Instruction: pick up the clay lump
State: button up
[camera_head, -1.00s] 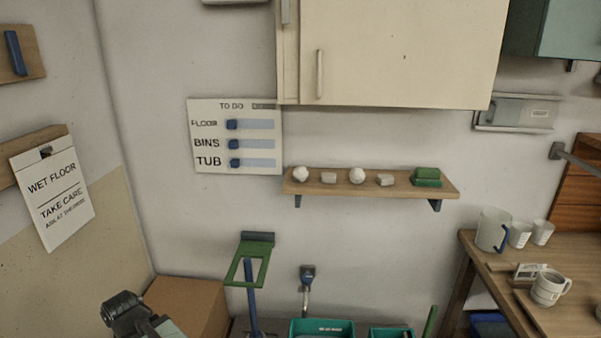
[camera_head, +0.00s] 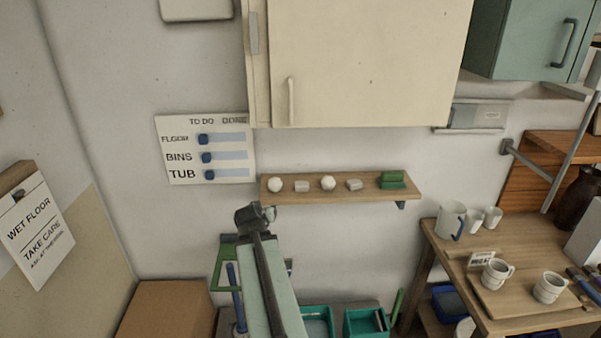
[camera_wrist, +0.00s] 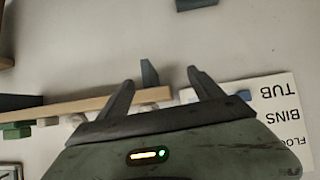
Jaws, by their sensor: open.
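No lump is labelled, so I cannot tell which piece is the clay lump. Two round whitish lumps, a left one (camera_head: 275,184) and a middle one (camera_head: 328,182), sit on the wooden wall shelf (camera_head: 340,196). Two small grey blocks (camera_head: 302,186) (camera_head: 354,184) sit between and beside them. My gripper (camera_head: 255,213) is at the shelf's left end in the head view, overlapping its lower edge. In the wrist view its two fingers (camera_wrist: 165,85) are spread and empty, with the shelf (camera_wrist: 75,108) behind them, upside down.
A green block on a green base (camera_head: 392,180) stands at the shelf's right end. A cream cupboard (camera_head: 365,60) hangs above. The to-do board (camera_head: 205,150) is on the wall left of the shelf. A workbench (camera_head: 450,250) with mugs stands at right.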

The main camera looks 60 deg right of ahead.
aim_at(301, 186)
jog(key=s+d+r+h, duration=0.1)
jog(key=s+d+r, duration=0.1)
jog(key=d, duration=0.2)
jog(key=s+d+r+m+h, duration=0.1)
jog(key=s+d, duration=0.2)
jog(key=d, duration=0.1)
jog(key=s+d+r+m+h, duration=0.1)
jog(key=s+d+r, duration=0.1)
jog(key=d, duration=0.2)
jog(key=shift+s+d+r, duration=0.15)
jog(key=shift+s+r, duration=0.2)
jog(key=b+x, duration=0.2)
jog(key=x, duration=0.3)
jog(key=shift+d, duration=0.45)
jog(key=shift+a+r, duration=0.1)
jog(key=shift+c, duration=1)
jog(key=c, duration=1.3)
